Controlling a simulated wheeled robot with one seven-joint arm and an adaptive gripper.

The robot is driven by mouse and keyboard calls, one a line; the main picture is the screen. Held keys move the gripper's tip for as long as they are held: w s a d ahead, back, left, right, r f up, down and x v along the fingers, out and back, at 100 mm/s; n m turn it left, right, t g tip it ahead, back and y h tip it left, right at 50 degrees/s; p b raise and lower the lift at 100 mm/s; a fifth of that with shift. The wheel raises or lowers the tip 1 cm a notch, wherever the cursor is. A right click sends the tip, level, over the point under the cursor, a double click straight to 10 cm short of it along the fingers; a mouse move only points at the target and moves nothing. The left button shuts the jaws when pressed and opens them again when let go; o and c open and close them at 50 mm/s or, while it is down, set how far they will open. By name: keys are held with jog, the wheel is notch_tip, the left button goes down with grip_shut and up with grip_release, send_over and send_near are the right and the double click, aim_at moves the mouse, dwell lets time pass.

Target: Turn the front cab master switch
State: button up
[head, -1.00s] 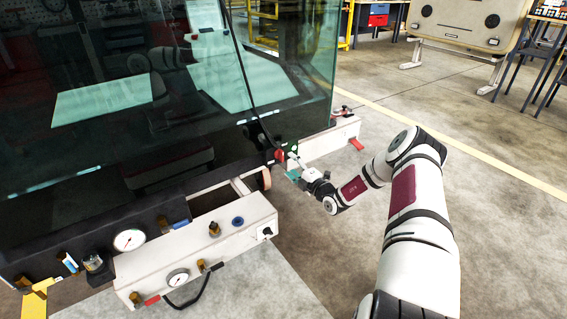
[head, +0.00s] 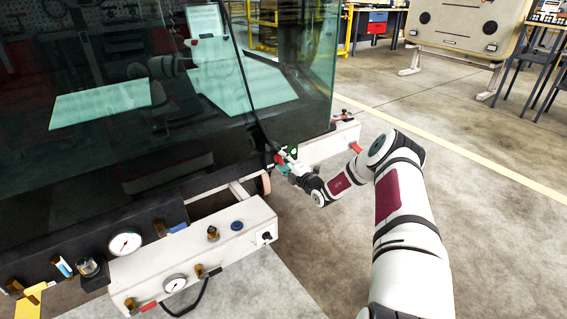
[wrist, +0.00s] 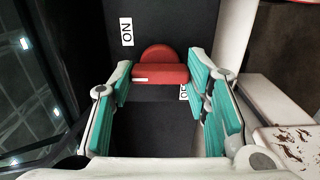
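The red master switch (wrist: 160,68) sits on a dark panel in the wrist view, with a round red body and a flat red bar across its front. An "ON" label (wrist: 126,31) is above left of it, and a second label (wrist: 184,92) is partly hidden by the right finger. My gripper (wrist: 160,80) is open, with teal pads left and right of the switch; a gap shows on the left, and contact on the right cannot be told. In the head view the switch (head: 279,159) shows small and red at the cab's lower corner, with my gripper (head: 289,164) at it.
The cab's dark glass (head: 130,110) rises beside the gripper. A white beam with gauges and fittings (head: 195,245) juts out at the lower front. Another white beam (head: 335,142) is behind the gripper. The concrete floor to the right is open.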

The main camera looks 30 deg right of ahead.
jog(key=shift+n, duration=0.4)
jog(key=n+p, duration=0.2)
jog(key=n, duration=0.1)
jog(key=shift+n, duration=0.4)
jog(key=n+p, duration=0.1)
jog(key=n, duration=0.3)
jog(key=shift+n, duration=0.3)
jog(key=n+p, duration=0.2)
jog(key=n, duration=0.2)
jog(key=shift+r, duration=0.1)
jog(key=n+p, duration=0.1)
jog(key=n, duration=0.3)
jog(key=shift+n, duration=0.3)
jog(key=o, duration=1.2)
jog(key=shift+c, duration=0.2)
